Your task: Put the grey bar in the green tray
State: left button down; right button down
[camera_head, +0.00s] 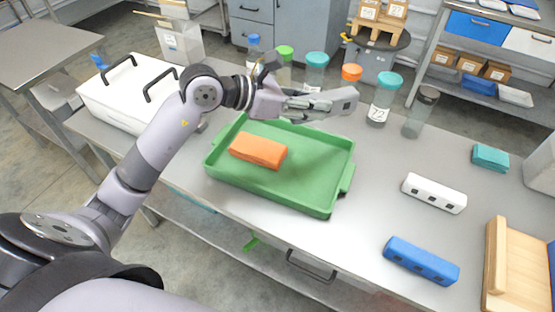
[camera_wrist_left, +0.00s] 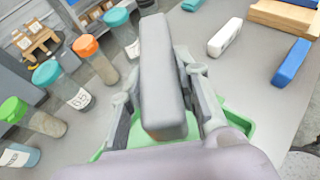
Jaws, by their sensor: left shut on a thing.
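My left gripper (camera_head: 306,104) is shut on the grey bar (camera_head: 341,101) and holds it above the far edge of the green tray. In the left wrist view the bar (camera_wrist_left: 162,80) stands large between the two fingers (camera_wrist_left: 160,105). The green tray (camera_head: 312,203) lies on the grey table, with an orange block (camera_head: 258,150) in its left part. The tray's right part is empty. In the left wrist view the bar and gripper hide most of the tray (camera_wrist_left: 250,130). My right gripper is in neither view.
Several capped jars stand behind the tray, among them one with an orange lid (camera_head: 351,73). A white lidded box (camera_head: 128,95) is left of it. A white bar (camera_head: 434,193), blue bar (camera_head: 421,261), teal block (camera_head: 490,157) and wooden holder (camera_head: 515,265) are on the right.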

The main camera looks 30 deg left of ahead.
pick_arm(q)
jog(key=shift+w+d+r, duration=0.1)
jog(key=shift+w+r, duration=0.3)
jog(key=shift+w, duration=0.35)
send_over(306, 168)
jog(key=shift+t, duration=0.3)
notch_tip(306, 168, down, 15)
jog(key=shift+f, duration=0.15)
jog(key=shift+f+b, duration=0.45)
jog(key=shift+f, duration=1.75)
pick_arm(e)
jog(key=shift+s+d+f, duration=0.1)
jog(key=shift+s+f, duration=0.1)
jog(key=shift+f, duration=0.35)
pick_arm(q)
jog(key=shift+f, duration=0.15)
jog(key=c, duration=1.2)
grip_release()
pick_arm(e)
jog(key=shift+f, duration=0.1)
